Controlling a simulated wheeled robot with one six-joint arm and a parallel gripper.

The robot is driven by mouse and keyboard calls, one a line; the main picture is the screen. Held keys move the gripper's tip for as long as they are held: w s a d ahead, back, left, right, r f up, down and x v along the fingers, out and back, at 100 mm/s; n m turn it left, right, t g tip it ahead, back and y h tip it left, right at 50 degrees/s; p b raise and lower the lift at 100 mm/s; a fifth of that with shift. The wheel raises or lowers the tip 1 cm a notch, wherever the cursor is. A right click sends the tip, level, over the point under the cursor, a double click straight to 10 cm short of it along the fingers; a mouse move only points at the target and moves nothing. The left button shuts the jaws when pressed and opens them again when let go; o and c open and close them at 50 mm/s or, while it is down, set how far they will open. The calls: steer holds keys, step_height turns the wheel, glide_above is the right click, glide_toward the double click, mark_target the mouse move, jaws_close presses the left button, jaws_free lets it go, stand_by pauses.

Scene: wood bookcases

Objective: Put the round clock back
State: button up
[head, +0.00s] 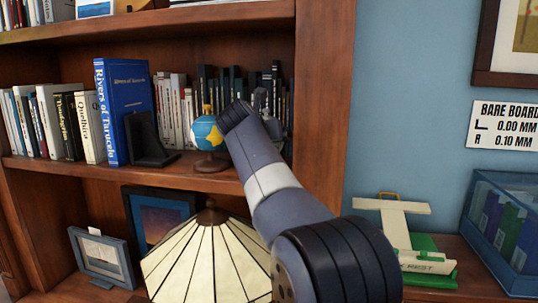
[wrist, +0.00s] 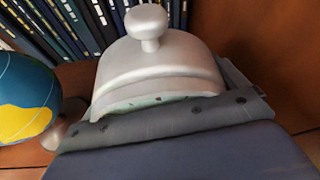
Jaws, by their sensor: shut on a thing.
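The round clock (wrist: 160,70) shows in the wrist view as a silver, domed casing with a round knob on top. Only a strip of its pale face shows; the rest is hidden behind my gripper. My gripper (wrist: 165,120) is shut on the clock. In the head view my gripper (head: 265,105) is over the middle shelf, right of a small globe and in front of dark books. My own arm hides most of the clock there. I cannot tell whether the clock touches the shelf.
The blue and yellow globe (head: 208,133) stands close on the left, also seen in the wrist view (wrist: 25,98). A black bookend (head: 148,138) and a blue book (head: 125,105) stand further left. A lampshade (head: 205,260) is below. The bookcase's side panel (head: 325,100) bounds the right.

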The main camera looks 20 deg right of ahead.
step_height(320, 180, down, 3)
steer(key=shift+d+r, duration=0.1)
steer(key=shift+d+f, duration=0.2)
steer(key=shift+f, duration=0.4)
steer(key=shift+f, duration=0.1)
steer(key=o, duration=1)
steer(key=shift+f, duration=0.1)
steer(key=shift+a+r, duration=0.1)
steer(key=shift+r, duration=0.1)
steer(key=b+v, duration=0.2)
steer(key=v, duration=1)
steer(key=shift+w, duration=0.1)
